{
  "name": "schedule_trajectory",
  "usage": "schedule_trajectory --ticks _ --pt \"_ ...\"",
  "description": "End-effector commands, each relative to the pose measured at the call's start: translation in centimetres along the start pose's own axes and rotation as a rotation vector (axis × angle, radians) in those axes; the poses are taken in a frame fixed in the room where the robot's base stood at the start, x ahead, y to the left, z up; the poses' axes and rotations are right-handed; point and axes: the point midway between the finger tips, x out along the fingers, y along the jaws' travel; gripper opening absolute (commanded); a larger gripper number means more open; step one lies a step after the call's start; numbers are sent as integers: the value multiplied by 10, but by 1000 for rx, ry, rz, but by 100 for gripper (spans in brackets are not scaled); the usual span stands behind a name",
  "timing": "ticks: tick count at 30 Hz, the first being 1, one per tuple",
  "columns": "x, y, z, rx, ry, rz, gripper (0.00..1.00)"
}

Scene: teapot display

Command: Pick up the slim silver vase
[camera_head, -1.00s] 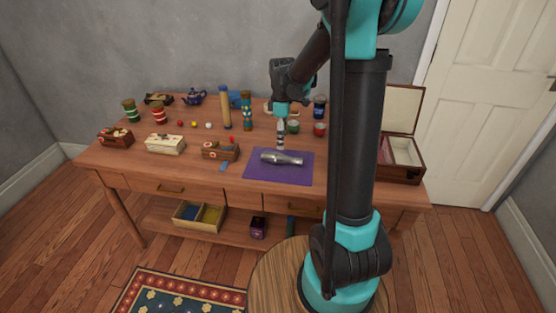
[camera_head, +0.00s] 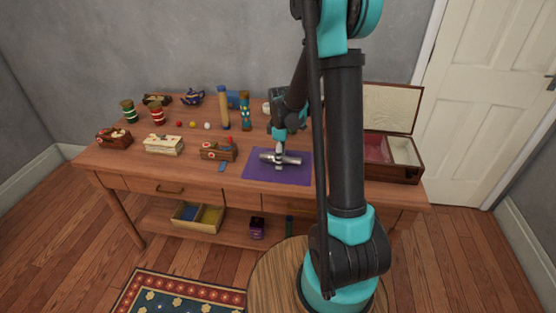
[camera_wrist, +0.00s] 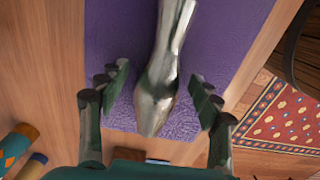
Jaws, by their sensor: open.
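The slim silver vase (camera_head: 292,160) lies on its side on a purple mat (camera_head: 262,173) near the front edge of the table. In the wrist view the vase (camera_wrist: 160,85) runs up the picture, its narrower neck toward the top and its wider body lower down. My gripper (camera_head: 280,160) is low over the vase. In the wrist view my gripper (camera_wrist: 157,98) is open, with one finger on each side of the vase's body and gaps on both sides. The fingertips look close to the mat's height, though contact with it cannot be told.
An open wooden box (camera_head: 395,170) stands right of the mat. Left of it are a small decorated box (camera_head: 218,150), a cream box (camera_head: 163,145) and a blue tag (camera_head: 222,167). A tall tan cylinder (camera_head: 224,108) and a patterned one (camera_head: 245,110) stand behind.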

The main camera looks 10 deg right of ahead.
Motion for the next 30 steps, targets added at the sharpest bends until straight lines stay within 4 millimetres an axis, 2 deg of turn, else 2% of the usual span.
schedule_trajectory --ticks 3,17,26,30 --pt "0 0 0 0 0 0 62" --pt "0 0 0 0 0 0 5" --pt "-2 0 0 0 0 0 3" --pt "-9 0 0 0 0 0 3"
